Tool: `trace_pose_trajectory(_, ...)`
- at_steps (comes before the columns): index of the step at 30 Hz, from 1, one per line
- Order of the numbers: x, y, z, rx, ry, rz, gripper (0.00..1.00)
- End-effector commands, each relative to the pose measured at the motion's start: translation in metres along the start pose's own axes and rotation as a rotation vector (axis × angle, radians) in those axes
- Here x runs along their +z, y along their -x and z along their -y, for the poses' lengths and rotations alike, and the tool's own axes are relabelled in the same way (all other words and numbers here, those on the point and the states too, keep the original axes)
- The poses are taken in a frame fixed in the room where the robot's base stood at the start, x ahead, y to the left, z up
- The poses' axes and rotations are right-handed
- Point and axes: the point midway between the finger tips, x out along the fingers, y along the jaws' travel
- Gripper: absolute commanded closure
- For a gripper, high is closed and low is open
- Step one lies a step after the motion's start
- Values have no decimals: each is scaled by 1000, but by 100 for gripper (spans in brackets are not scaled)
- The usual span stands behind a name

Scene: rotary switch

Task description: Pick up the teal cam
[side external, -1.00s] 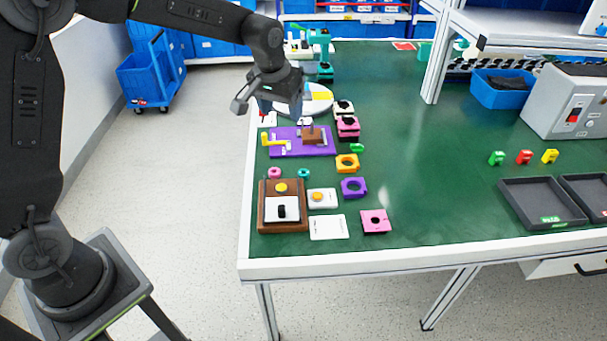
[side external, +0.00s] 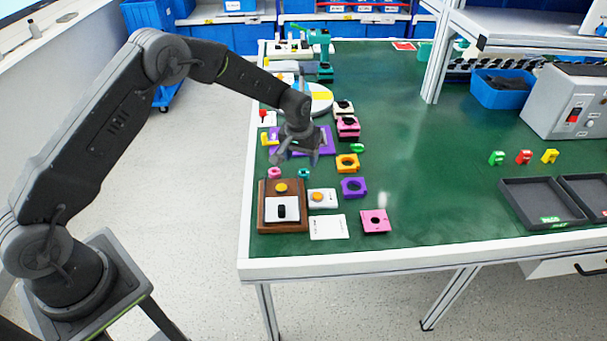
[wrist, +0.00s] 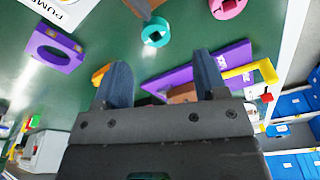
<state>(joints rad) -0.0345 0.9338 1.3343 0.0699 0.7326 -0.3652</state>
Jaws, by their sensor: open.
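The teal cam (side external: 304,173) is a small ring lying on the green table, just right of a pink ring. In the wrist view the teal cam (wrist: 155,32) lies flat with a dark hole in its middle, ahead of the fingertips. My gripper (side external: 297,160) is over the table just behind the teal cam, above the purple plate's near edge. In the wrist view my gripper (wrist: 160,80) has its two dark blue fingers apart with nothing between them. The teal cam is not between the fingers.
A pink ring (side external: 274,173) lies left of the cam. A brown box (side external: 266,215) and a white card (side external: 329,227) lie in front. The purple plate (side external: 322,146), an orange part (side external: 347,163) and a purple part (side external: 354,188) are nearby. The table's middle is clear.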

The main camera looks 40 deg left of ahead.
Motion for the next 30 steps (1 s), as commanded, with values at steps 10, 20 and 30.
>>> trace_pose_trajectory(10,6,-41,-4,-1,0,2,34)
trace_pose_trajectory(20,5,-54,-4,0,0,-1,34)
trace_pose_trajectory(30,5,-54,-4,0,0,-1,60)
